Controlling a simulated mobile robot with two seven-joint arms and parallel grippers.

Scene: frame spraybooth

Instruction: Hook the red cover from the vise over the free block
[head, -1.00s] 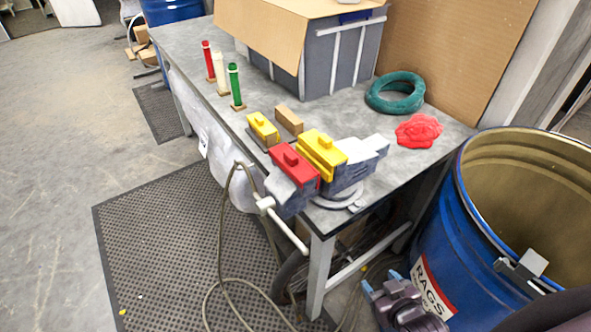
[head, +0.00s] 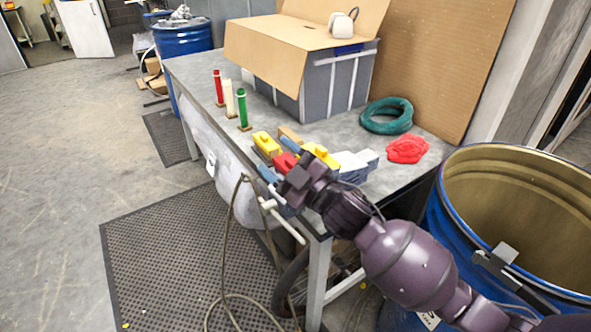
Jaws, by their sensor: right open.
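The red cover (head: 284,162) sits on the front jaw of the vise (head: 352,164), partly hidden by my right gripper. My right gripper (head: 279,158) is open, with its two blue fingertips apart at either side of the red cover in the picture; I cannot tell whether they touch it. A yellow cover (head: 321,154) is on the vise's other jaw. The bare tan block (head: 290,134) stands on the bench behind the red cover, partly hidden by the gripper. Another block beside it, to the left, bears a yellow cover (head: 266,144). My left gripper is out of view.
Red, white and green upright tubes (head: 242,109) stand along the bench's left edge. A teal ring (head: 387,116) and red cloth (head: 407,149) lie right. A blue drum (head: 450,195) stands beside the bench.

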